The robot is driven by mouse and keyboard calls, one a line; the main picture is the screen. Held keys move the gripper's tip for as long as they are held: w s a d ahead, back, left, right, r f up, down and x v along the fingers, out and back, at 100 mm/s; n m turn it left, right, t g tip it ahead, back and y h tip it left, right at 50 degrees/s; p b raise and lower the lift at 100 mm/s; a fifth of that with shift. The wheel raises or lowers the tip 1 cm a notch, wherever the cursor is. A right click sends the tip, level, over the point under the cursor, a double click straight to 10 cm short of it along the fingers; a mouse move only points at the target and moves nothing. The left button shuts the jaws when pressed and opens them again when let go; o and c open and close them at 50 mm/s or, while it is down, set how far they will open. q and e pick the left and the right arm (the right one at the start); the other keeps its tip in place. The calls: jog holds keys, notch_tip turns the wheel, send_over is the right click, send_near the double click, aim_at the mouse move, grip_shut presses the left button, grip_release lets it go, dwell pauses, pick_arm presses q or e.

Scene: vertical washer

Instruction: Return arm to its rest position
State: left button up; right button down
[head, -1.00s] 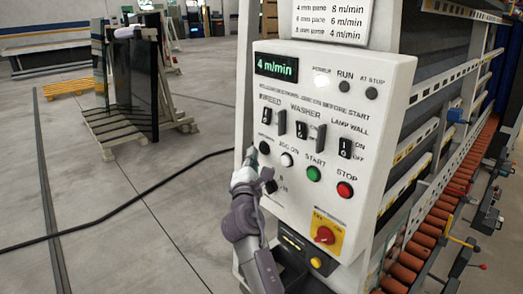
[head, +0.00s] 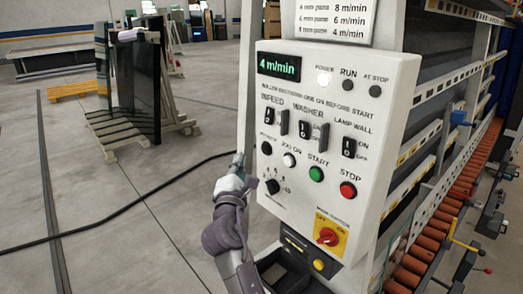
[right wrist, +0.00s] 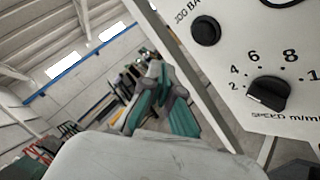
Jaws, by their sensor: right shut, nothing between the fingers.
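My right gripper (head: 238,162) is shut and empty, just left of the control panel (head: 384,97) in the head view. In the right wrist view its teal-padded fingers (right wrist: 157,72) are closed together, apart from the panel face. The speed dial (head: 272,186) is uncovered and nothing touches it; it also shows in the right wrist view (right wrist: 268,95), with its number scale around it. The panel display (head: 279,66) reads 4 m/min in green. My left gripper is in neither view.
The washer's roller conveyor (head: 425,243) runs back along the right. A black cable (head: 130,205) crosses the concrete floor at left. A wooden rack with dark glass (head: 138,90) stands at the back left. Floor left of the panel is mostly clear.

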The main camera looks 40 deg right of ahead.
jog(key=a+f+g+y, duration=0.1)
jog(key=a+f+y, duration=0.2)
jog(key=f, duration=1)
jog(key=a+f+m+g+y+b, duration=0.1)
jog(key=a+f+y, duration=0.2)
jog(key=f, duration=1)
jog(key=a+f+g+y, duration=0.1)
jog(key=a+f+y, duration=0.3)
jog(key=f, duration=0.9)
jog(key=s+a+f+m+g+y+b, duration=0.1)
jog(key=s+f+m+g, duration=0.1)
jog(key=s+f, duration=0.7)
jog(key=s+a+f+m+g+y, duration=0.1)
jog(key=s+a+f+m+g, duration=0.15)
jog(key=s+f, duration=0.7)
jog(key=s+d+f+m+g, duration=0.1)
jog(key=s+f+m+g, duration=0.1)
jog(key=s+f, duration=0.4)
jog(key=s+f+m+g+y, duration=0.1)
jog(key=s+f, duration=0.5)
jog(key=s, duration=1)
jog(key=s+d+f+m+g+b, duration=0.1)
jog(key=s+f+m+g, duration=0.3)
jog(key=s+f, duration=0.3)
jog(key=s+m, duration=0.1)
jog(key=s, duration=0.4)
jog(key=shift+d+y, duration=0.3)
jog(key=shift+d, duration=0.05)
jog(key=shift+s+m, duration=0.1)
jog(key=shift+m, duration=0.15)
